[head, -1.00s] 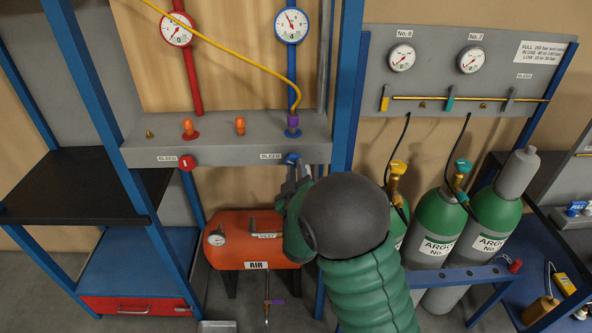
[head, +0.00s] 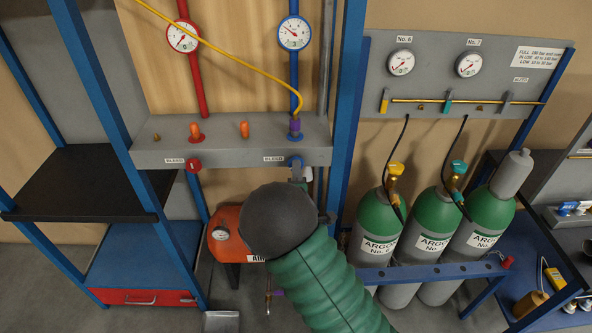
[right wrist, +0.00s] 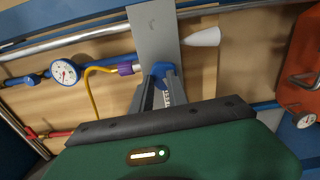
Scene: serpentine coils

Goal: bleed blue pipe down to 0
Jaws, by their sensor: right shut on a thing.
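The blue pipe (head: 294,75) runs down the wooden panel to a grey shelf. Its round white gauge (head: 294,33) has a blue rim, and the small figure on it looks like 3. The gauge also shows in the right wrist view (right wrist: 65,72). A blue bleed knob (head: 294,160) sits on the shelf's lower front, beside a BLEED label. My right gripper (right wrist: 162,82) is shut on this knob, its grey fingers on either side. In the head view my dark round wrist and green arm hide most of the gripper. My left gripper is not in view.
A red pipe (head: 193,85) with its gauge and a red bleed knob (head: 193,165) are to the left. A yellow hose (head: 225,55) crosses to a purple fitting (head: 295,125). An orange air tank (head: 228,232) is below. Green argon cylinders (head: 436,225) stand right.

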